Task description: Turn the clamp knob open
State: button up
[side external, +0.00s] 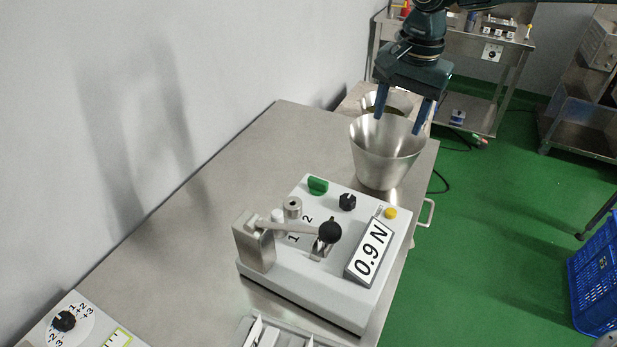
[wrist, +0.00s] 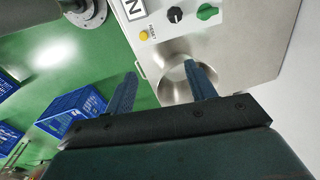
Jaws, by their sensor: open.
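A pale grey tester box (side external: 330,285) stands on the steel table and reads 0.9 N. On its top are a green knob (side external: 317,186) and a black knob (side external: 347,202); I cannot tell from labels which is the clamp knob. The green knob also shows at the top of the wrist view (wrist: 208,11), right of the black knob (wrist: 175,14). A lever with a black ball (side external: 330,232) lies across the box near marks 1 and 2. My gripper (side external: 399,122) is open and empty, above the steel cup behind the box, apart from both knobs.
The steel cup (side external: 385,165) stands behind the box, under my fingers; another metal vessel (side external: 388,100) is behind it. A yellow button (side external: 390,213) sits beside the display. Another dial (side external: 64,320) is at the lower left. The table (side external: 215,190) left of the box is clear.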

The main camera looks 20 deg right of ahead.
aim_at(348, 198)
jog(key=w+a+f+m+g, duration=0.1)
jog(key=w+a+f+m, duration=0.1)
jog(key=a+f, duration=0.4)
jog(key=shift+w+f, duration=0.8)
jog(key=shift+f, duration=0.1)
jog(key=shift+f, duration=0.1)
notch_tip(348, 198, down, 14)
jog(key=shift+r, duration=0.2)
jog(key=c, duration=1)
